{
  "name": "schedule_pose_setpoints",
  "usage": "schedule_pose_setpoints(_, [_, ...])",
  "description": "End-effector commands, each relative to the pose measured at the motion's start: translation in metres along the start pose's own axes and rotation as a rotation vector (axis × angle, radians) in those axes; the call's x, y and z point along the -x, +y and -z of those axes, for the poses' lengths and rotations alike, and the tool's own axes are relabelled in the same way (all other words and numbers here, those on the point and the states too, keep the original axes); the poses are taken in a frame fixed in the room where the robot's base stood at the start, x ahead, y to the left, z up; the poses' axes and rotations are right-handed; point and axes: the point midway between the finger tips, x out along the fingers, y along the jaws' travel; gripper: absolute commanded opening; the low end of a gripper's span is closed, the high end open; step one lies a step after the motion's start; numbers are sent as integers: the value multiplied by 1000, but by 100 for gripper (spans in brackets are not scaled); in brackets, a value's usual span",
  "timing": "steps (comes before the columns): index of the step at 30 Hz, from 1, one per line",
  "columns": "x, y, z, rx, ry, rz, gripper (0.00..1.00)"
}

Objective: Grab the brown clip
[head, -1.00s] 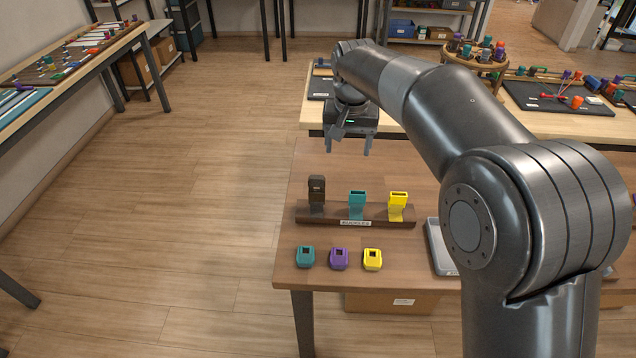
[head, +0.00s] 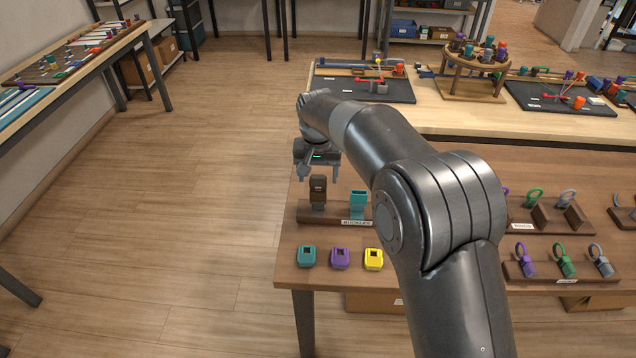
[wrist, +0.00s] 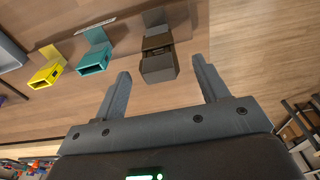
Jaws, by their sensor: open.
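The brown clip (head: 318,190) stands upright at the left end of a dark wooden rack (head: 306,213). In the wrist view the brown clip (wrist: 158,62) lies ahead of my fingertips, between their lines and nearer the right finger. My gripper (head: 319,176) is open and empty, just above and behind the brown clip. In the wrist view my gripper (wrist: 162,78) has its two fingers spread wide, and neither appears to touch the clip. A teal clip (head: 358,203) stands next to it on the rack. A yellow clip (wrist: 47,73) shows beyond the teal one in the wrist view; my arm hides it in the head view.
Teal (head: 306,256), purple (head: 340,258) and yellow (head: 373,259) pieces lie in front of the rack. Racks of looped clips (head: 560,265) stand to the right. A bench with a black mat (head: 395,92) is behind. Open floor lies left.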

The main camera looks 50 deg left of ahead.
Motion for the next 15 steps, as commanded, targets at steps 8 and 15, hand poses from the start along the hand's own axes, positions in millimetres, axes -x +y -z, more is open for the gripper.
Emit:
schedule_pose_setpoints(8, [-29, 0, 0, 0, 1, 1, 67])
schedule_pose_setpoints(15, [-29, 0, 0, 0, 1, 1, 59])
